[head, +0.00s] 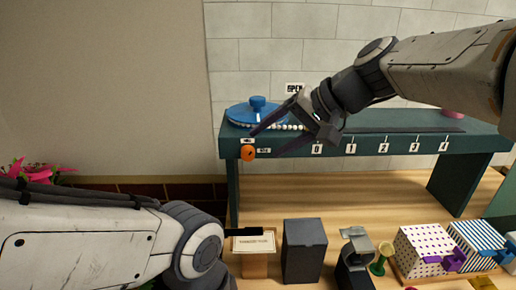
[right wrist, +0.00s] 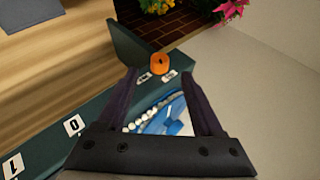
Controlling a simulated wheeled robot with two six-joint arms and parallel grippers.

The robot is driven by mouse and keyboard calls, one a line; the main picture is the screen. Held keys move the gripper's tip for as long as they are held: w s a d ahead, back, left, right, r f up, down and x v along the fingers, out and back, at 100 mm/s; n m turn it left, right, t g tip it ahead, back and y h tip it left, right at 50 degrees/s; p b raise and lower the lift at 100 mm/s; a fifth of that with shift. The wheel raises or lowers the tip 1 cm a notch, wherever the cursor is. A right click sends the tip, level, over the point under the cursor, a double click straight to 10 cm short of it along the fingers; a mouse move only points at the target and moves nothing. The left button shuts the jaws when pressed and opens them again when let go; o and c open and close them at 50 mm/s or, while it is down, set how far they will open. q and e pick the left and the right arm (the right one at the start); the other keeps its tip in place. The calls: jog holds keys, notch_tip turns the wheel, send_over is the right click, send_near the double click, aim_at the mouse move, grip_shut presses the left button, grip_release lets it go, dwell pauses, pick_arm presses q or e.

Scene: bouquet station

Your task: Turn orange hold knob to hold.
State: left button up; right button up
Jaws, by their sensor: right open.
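The orange hold knob (head: 247,153) is on the front face of the dark green raised shelf (head: 300,148), near its left end. Small white labels (head: 263,150) sit above and to the right of it. My right gripper (head: 264,144) is open and empty, with its fingers pointing toward the knob. In the right wrist view the knob (right wrist: 158,63) shows just beyond and between the spread fingertips (right wrist: 160,74), apart from them. A mark on the knob is too small to read. My left arm is at lower left; only a dark part of its gripper (head: 244,232) shows.
A blue round turntable (head: 240,113) with a knob and white beads sits on the shelf behind the fingers. Number labels run right along the shelf front. Below stand a dark box (head: 303,250), a card on a wooden stand (head: 254,243) and patterned boxes (head: 425,250).

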jog(key=shift+v, duration=2.25)
jog(key=shift+a, duration=0.1)
